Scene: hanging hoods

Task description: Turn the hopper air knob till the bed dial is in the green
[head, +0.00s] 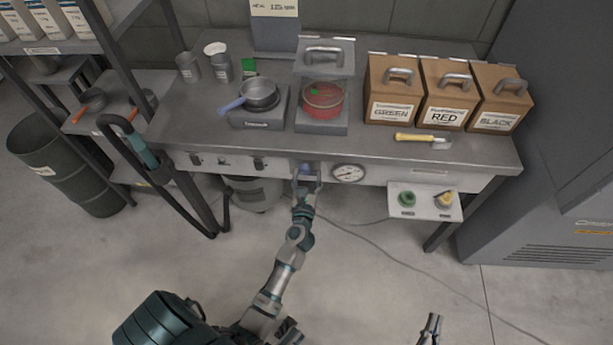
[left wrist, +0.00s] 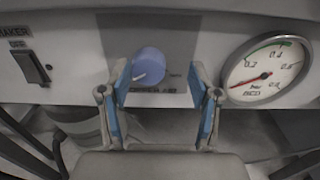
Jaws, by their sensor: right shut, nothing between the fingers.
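The hopper air knob (left wrist: 149,66) is a blue round knob on the bench's front panel; in the head view the blue knob (head: 304,170) is partly covered by my gripper. My left gripper (left wrist: 160,72) is open, with one blue-padded finger on each side of the knob. I cannot tell whether the fingers touch it. The left gripper (head: 306,179) reaches the bench front in the head view. The bed dial (left wrist: 266,72), right of the knob, has its red needle pointing lower left, outside the green arc at the top. My right gripper (head: 432,324) is shut and empty, low in the head view.
A black rocker switch (left wrist: 31,67) sits left of the knob. A box with green and yellow knobs (head: 424,201) hangs below the bench (head: 372,158) at right.

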